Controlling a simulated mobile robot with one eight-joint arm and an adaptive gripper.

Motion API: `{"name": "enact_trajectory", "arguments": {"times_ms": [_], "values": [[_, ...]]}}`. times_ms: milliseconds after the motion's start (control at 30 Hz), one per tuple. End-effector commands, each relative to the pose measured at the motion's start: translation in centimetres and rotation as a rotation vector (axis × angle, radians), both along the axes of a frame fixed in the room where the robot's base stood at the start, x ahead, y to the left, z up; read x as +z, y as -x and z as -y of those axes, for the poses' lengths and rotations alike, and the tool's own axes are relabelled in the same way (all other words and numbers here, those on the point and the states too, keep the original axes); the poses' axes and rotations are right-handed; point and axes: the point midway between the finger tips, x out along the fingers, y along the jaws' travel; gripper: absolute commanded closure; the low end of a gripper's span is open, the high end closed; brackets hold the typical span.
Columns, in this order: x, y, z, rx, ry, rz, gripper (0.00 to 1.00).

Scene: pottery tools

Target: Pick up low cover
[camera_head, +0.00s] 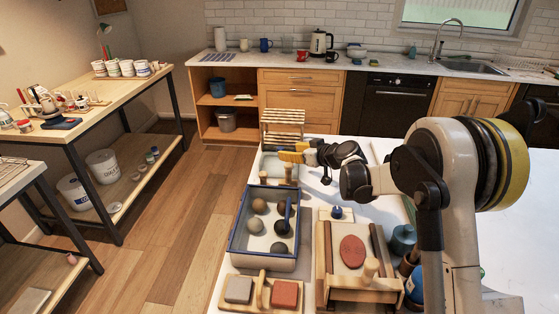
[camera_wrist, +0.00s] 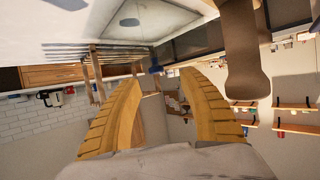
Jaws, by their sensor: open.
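No thing in view is plainly marked as the low cover. A small light piece with a blue knob (camera_head: 337,212) sits at the back of the wooden board (camera_head: 360,288) on the white counter; it may be a lid, but I cannot tell. My gripper (camera_head: 289,156) is raised over the far end of the counter, behind the blue-rimmed bin, with its yellow fingers pointing left. In the wrist view my gripper (camera_wrist: 160,82) has its two ribbed yellow fingers spread apart with nothing held between them. A small blue thing (camera_wrist: 155,69) shows beyond the fingertips.
The blue-rimmed bin (camera_head: 233,249) holds several round balls. The wooden board carries a red oval slab (camera_head: 352,251). A tray with grey and red blocks (camera_head: 285,294) lies in front. A slatted wooden rack (camera_head: 282,123) stands beyond my gripper. Dark blue-green jars (camera_head: 403,239) stand right.

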Motion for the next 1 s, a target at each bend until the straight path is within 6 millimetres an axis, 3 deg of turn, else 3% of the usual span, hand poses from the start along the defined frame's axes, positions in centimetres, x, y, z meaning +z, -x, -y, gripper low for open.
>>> {"name": "enact_trajectory", "arguments": {"times_ms": [433,767,900,933,1000], "values": [[-2.5,-4.6,-3.5,0.001,0.000,-0.002,0.51],[-2.5,-5.1,-3.9,0.000,0.000,-0.001,0.53],[-2.5,-5.1,-3.9,0.000,0.000,-0.001,0.95],[-2.5,-5.1,-3.9,0.000,0.000,-0.001,1.00],[-2.5,-5.1,-3.9,0.000,0.000,-0.001,1.00]]}}
